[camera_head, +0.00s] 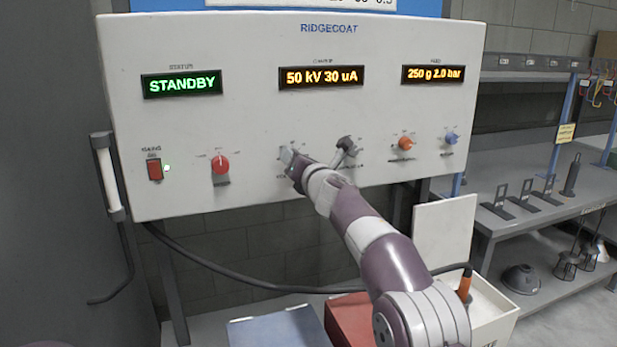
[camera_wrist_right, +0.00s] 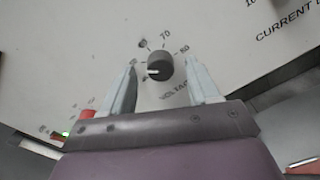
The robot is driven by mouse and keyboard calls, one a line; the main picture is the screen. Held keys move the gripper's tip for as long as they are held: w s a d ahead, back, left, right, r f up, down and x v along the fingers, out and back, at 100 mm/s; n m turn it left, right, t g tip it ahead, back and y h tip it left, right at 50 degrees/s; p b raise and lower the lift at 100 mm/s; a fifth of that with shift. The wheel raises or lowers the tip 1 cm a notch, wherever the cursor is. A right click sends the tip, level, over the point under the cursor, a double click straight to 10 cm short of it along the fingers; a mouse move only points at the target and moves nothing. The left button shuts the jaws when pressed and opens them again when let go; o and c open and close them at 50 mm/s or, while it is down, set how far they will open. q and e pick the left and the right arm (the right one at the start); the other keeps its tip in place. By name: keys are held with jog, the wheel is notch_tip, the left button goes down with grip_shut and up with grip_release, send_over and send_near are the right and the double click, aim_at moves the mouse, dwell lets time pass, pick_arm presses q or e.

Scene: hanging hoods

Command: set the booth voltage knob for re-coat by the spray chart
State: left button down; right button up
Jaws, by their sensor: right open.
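The black voltage knob (camera_wrist_right: 160,66) shows in the right wrist view, its white pointer line turned to the left. Marks 70 and 80 read clearly around it; the mark by the pointer is too blurred to read. My right gripper (camera_wrist_right: 161,72) is open, one finger on each side of the knob, with visible gaps. In the head view my right gripper (camera_head: 289,158) is at the panel and hides this knob. The charge display (camera_head: 321,77) reads 50 kV 30 uA. The chart (camera_head: 300,3) above the panel is mostly cut off. My left gripper is out of view.
The status display (camera_head: 181,84) reads STANDBY. A cable (camera_head: 240,286) hangs below.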

pick_arm(q)
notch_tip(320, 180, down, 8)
jog(key=b, duration=0.6)
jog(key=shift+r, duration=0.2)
pick_arm(e)
jog(key=v, duration=1.1)
jog(key=shift+s, duration=0.2)
